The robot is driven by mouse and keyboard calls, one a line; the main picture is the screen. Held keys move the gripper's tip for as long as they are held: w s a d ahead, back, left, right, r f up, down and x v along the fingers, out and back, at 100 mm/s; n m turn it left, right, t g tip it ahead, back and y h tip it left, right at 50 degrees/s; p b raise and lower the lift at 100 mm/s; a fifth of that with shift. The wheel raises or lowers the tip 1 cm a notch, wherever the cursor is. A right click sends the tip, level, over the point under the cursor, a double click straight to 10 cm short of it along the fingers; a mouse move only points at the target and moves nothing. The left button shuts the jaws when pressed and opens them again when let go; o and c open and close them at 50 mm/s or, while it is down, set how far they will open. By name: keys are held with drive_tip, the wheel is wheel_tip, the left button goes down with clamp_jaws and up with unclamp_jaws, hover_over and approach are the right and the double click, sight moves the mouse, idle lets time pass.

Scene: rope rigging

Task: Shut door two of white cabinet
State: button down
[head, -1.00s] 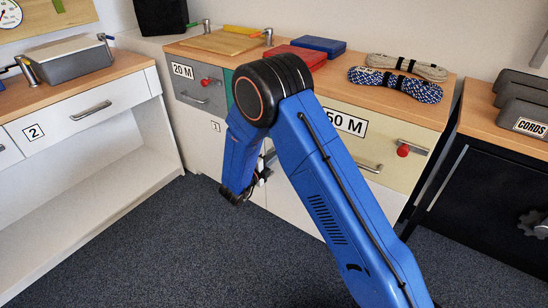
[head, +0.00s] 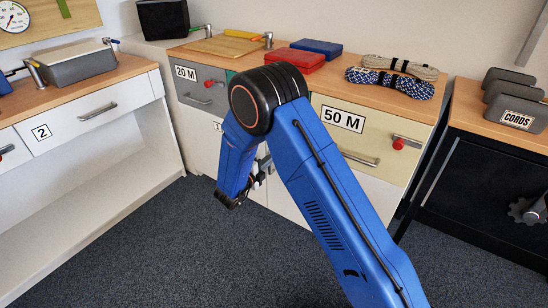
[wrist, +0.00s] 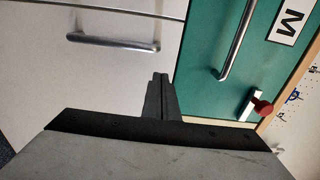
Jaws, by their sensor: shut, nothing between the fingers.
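The white cabinet (head: 205,148) stands under the wooden counter, with white door fronts below the coloured drawers. One small door label (head: 217,126) is partly cut off by my blue arm, and the middle doors are hidden behind the arm. My gripper (wrist: 159,90) points at the cabinet, shut and empty. In the wrist view a white door front (wrist: 95,60) with a bar handle (wrist: 112,42) lies left of the fingers. A dark line runs between this front and the green drawer (wrist: 240,45). I cannot tell how far any door stands open, or whether the fingers touch it.
The grey 20 M drawer (head: 190,92) and cream 50 M drawer (head: 372,135) have red knobs. A white unit with drawer 2 (head: 80,118) stands left, a black cabinet (head: 490,185) right. Rope coils (head: 392,82) lie on the counter. The dark carpet (head: 150,255) is clear in front.

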drive_tip(key=v, duration=0.9)
drive_tip(key=w+d+r+n+y, duration=0.2)
drive_tip(key=w+r+n+y, duration=0.15)
drive_tip(key=r, duration=0.25)
drive_tip(key=w+d+r+n+y, duration=0.2)
drive_tip(key=w+r+n+y, duration=0.1)
drive_tip(key=r+y, duration=0.3)
drive_tip(key=s+d+r+n+g+y, duration=0.2)
drive_tip(key=s+d+r+n+y, duration=0.2)
drive_tip(key=s+r+n, duration=0.55)
drive_tip(key=s+d+n+g, duration=0.2)
drive_tip(key=s+d, duration=0.5)
drive_tip(key=s, duration=0.5)
drive_tip(key=s+d+n+g+h, duration=0.1)
drive_tip(key=s+d+n, duration=0.3)
drive_tip(key=s, duration=0.9)
drive_tip(key=s+d+n+g+h, duration=0.1)
drive_tip(key=s+d+n+g, duration=0.2)
drive_tip(key=s+d, duration=0.7)
drive_tip(key=s+g, duration=0.1)
drive_tip(key=s, duration=0.2)
drive_tip(key=shift+r+n, duration=0.25)
drive_tip(key=shift+n, duration=0.15)
drive_tip(key=shift+d, duration=0.25)
